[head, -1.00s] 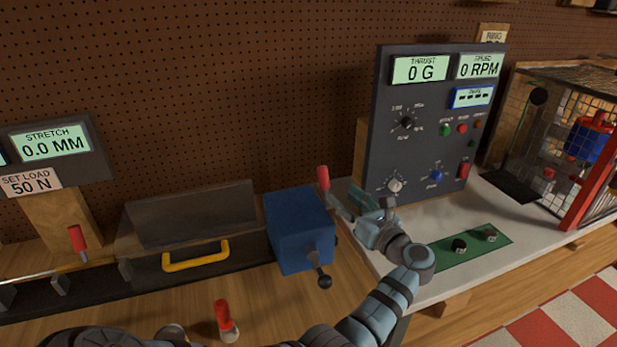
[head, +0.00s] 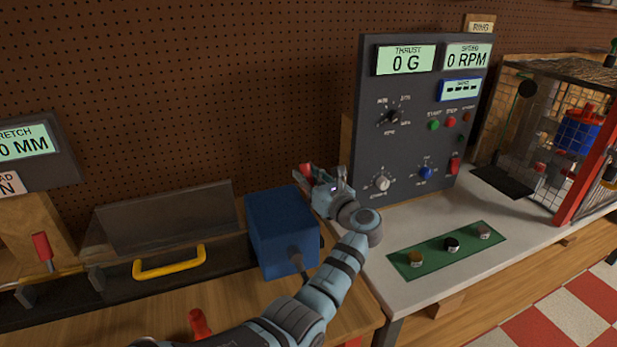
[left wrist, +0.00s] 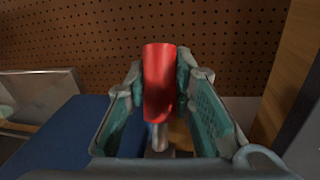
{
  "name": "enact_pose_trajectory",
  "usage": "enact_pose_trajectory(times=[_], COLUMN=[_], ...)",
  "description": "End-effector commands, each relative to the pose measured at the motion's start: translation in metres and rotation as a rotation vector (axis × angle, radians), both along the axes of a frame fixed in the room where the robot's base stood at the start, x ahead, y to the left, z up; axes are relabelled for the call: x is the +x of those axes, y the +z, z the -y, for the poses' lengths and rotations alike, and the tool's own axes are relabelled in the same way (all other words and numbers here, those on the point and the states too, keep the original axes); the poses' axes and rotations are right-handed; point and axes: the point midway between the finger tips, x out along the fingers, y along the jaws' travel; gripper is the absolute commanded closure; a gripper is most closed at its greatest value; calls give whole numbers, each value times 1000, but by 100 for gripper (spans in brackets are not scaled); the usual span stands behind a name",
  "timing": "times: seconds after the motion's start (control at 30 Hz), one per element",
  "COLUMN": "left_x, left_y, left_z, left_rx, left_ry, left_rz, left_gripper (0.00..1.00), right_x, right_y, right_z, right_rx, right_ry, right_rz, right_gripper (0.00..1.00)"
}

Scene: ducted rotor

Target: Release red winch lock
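The red winch lock (head: 305,171) is a red-handled lever standing beside the blue winch box (head: 280,232). In the head view its handle shows partly behind my left gripper (head: 318,184). In the left wrist view the red handle (left wrist: 159,80) stands upright between the two fingers, on a short metal stem. My forearm hides part of the winch's front and crank. My right gripper is out of view.
A grey instrument panel (head: 412,135) stands right of the gripper on a white bench (head: 400,290) with a green strip of small parts (head: 430,255). A clear guard with a yellow handle (head: 170,263) lies left of the winch. Other red levers stand at left (head: 42,248) and front (head: 198,322).

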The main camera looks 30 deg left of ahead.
Motion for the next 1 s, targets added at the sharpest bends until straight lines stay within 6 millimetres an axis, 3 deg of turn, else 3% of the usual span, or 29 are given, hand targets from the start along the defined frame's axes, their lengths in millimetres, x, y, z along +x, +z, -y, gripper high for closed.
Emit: enact_pose_trajectory(times=[0.27,0.53,0.83,0.87,1.0], left_x=[0,-7,-8,-8,-8], left_y=[-4,-2,3,3,4], left_z=[2,13,16,16,16], left_rx=[8,187,200,200,201], left_ry=[-2,-2,-4,-4,-5], left_rz=[6,129,139,139,139], left_gripper=[100,100,100,75,57], right_x=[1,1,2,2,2], right_y=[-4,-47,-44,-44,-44], right_z=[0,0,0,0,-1], right_rx=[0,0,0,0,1], right_ry=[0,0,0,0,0], right_rz=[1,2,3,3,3], right_gripper=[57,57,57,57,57])
